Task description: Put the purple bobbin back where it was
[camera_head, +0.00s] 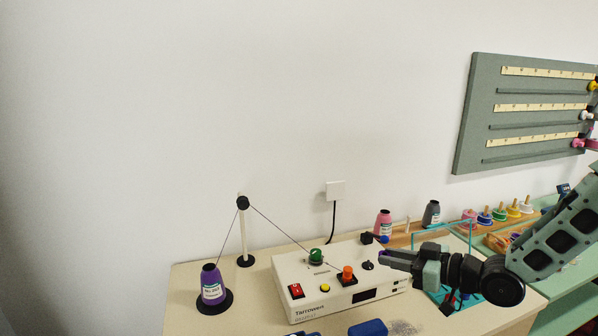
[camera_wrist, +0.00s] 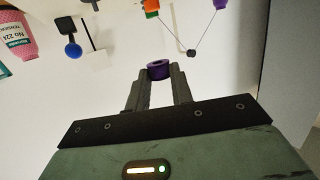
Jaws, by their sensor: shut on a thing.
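A small purple bobbin (camera_wrist: 159,70) is held between the fingertips of my gripper (camera_wrist: 158,82) in the wrist view. My gripper is shut on it. In the head view my gripper (camera_head: 388,258) reaches in from the right, above the right end of the cream winder box, and a bit of purple shows at its tips. In the head view several bobbins in different colours (camera_head: 500,214) stand on pegs in a row at the right, partly behind my arm.
The winder box (camera_head: 330,291) has a green knob (camera_head: 316,256) and an orange part (camera_head: 347,272). A large purple thread cone (camera_head: 211,287) stands left of it, by a thread post (camera_head: 241,230). Pink (camera_head: 383,224) and grey (camera_head: 431,214) cones stand behind. A ruled grey-green rack (camera_head: 520,115) hangs on the wall.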

